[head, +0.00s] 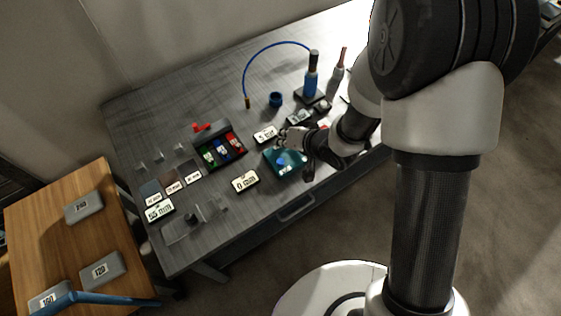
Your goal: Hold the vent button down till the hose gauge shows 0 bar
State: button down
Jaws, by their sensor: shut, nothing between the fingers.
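My gripper (283,136) is shut and empty, reaching in from the right over the grey table. It is above or beside the far edge of a teal tray; I cannot tell its height or whether it touches anything. A blue hose (268,46) arcs from a brass end (248,102) to an upright blue-and-black device (311,80) on a dark base. A small grey unit with a pale face (298,117) lies in front of that base. I cannot make out which part is the vent button or the hose gauge, and no bar reading is legible.
The teal tray (297,169) holds a blue piece. A dark bin rack (221,148) with coloured items, a blue cup (275,100), a red-tipped bottle (340,64) and several label plates stand around. A wooden side table (72,235) is lower left.

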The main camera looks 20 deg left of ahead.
jog(key=b, duration=0.6)
send_over(283, 160)
notch_tip(283, 160, down, 6)
jog(key=shift+f, duration=0.75)
jog(key=shift+f, duration=0.1)
jog(key=shift+f+b, duration=0.3)
dwell(0.3)
jog(key=shift+f+b, duration=0.35)
jog(key=shift+f, duration=0.2)
dwell(0.6)
dwell(2.8)
jog(key=shift+r+p, duration=1)
